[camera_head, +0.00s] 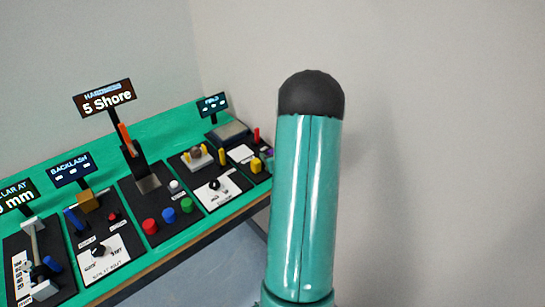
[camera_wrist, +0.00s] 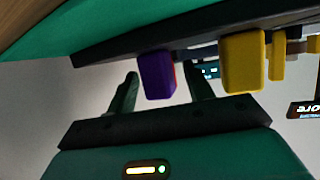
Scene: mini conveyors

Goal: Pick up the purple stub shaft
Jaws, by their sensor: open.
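The purple stub shaft (camera_wrist: 156,75) shows in the wrist view as a short rounded block sticking out from a dark panel. In the head view a small purple patch (camera_head: 268,154) shows at the right end of the bench, partly hidden by my arm. My gripper (camera_wrist: 163,73) is open in the wrist view, with one finger on each side of the purple shaft. The shaft appears between the fingertips, with a gap to the left finger; contact on the right cannot be told. My gripper is hidden in the head view.
A yellow block (camera_wrist: 243,62) stands close to the right of the shaft in the wrist view, with a thinner yellow piece (camera_wrist: 278,55) beyond. In the head view, the green bench (camera_head: 160,128) holds dark panels with knobs, buttons and upright signs. Walls stand behind.

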